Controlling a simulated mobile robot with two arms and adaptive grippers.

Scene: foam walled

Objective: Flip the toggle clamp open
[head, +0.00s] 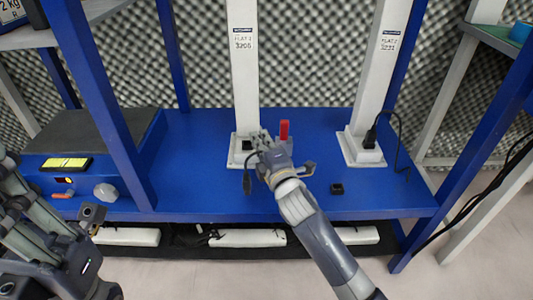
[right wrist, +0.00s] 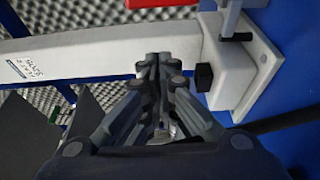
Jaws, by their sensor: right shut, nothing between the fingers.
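The toggle clamp shows in the head view as an upright red handle (head: 284,129) just behind and right of my right gripper. In the right wrist view a red bar (right wrist: 160,3) lies at the top edge, beyond the fingertips and apart from them. The clamp's lower parts are hidden by my gripper in the head view. My right gripper (head: 262,136) is at the foot of the middle white post, its fingers together and empty; they also show in the right wrist view (right wrist: 163,62). My left gripper (head: 55,245) is at the lower left, partly cut off.
The middle white post (head: 243,70) and right white post (head: 383,65) stand on the blue bench (head: 200,150). A small black block (head: 337,188) lies near the front edge. A black cable (head: 400,150) hangs by the right post. Blue uprights (head: 105,110) flank the bench.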

